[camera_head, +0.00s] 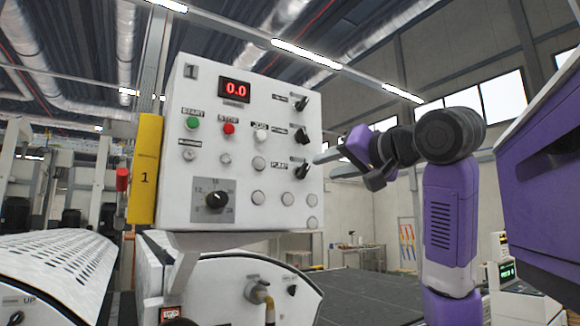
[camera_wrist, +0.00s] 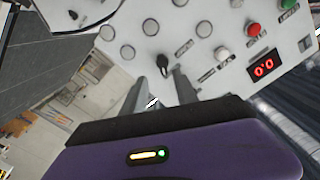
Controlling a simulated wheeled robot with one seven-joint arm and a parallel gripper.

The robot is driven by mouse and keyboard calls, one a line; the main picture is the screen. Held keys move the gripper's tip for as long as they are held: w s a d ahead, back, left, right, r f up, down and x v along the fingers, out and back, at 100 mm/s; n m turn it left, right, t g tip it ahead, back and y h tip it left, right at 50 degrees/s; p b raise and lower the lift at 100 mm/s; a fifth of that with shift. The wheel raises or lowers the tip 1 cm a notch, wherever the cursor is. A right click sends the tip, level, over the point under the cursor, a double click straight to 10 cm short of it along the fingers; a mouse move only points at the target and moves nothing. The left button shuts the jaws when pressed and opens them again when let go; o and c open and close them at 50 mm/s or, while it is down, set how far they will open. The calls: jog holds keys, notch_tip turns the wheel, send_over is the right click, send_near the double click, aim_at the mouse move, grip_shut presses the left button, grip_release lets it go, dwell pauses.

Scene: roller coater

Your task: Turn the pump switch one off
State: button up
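The white control panel (camera_head: 240,100), marked 1, faces me with a column of black rotary switches on its right side. The lowest, the pump switch (camera_head: 302,171), is beside a label that seems to read PUMP. Its handle slants toward the upper right. My gripper (camera_head: 326,166) is just to the right of this switch, with its fingers pointing at the panel. In the wrist view, the fingers of my gripper (camera_wrist: 161,80) are apart, and the pump switch (camera_wrist: 163,67) shows between and just beyond their tips. I cannot tell whether they touch it. Nothing is held.
Two more black switches (camera_head: 302,104) (camera_head: 302,135) sit above the pump switch. A green button (camera_head: 193,123), a red button (camera_head: 229,128), a red 0.0 display (camera_head: 234,90) and a dial (camera_head: 216,199) are to the left. A perforated cover (camera_head: 55,265) is at lower left.

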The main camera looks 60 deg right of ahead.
aim_at(307, 169)
jog(key=shift+r+p+x, duration=0.15)
jog(key=shift+p+x, duration=0.45)
jog(key=shift+x, duration=1.25)
jog(key=shift+r+p+x, duration=0.15)
jog(key=shift+p+x, duration=0.45)
jog(key=shift+x, duration=1.25)
jog(key=shift+a, duration=0.1)
grip_shut()
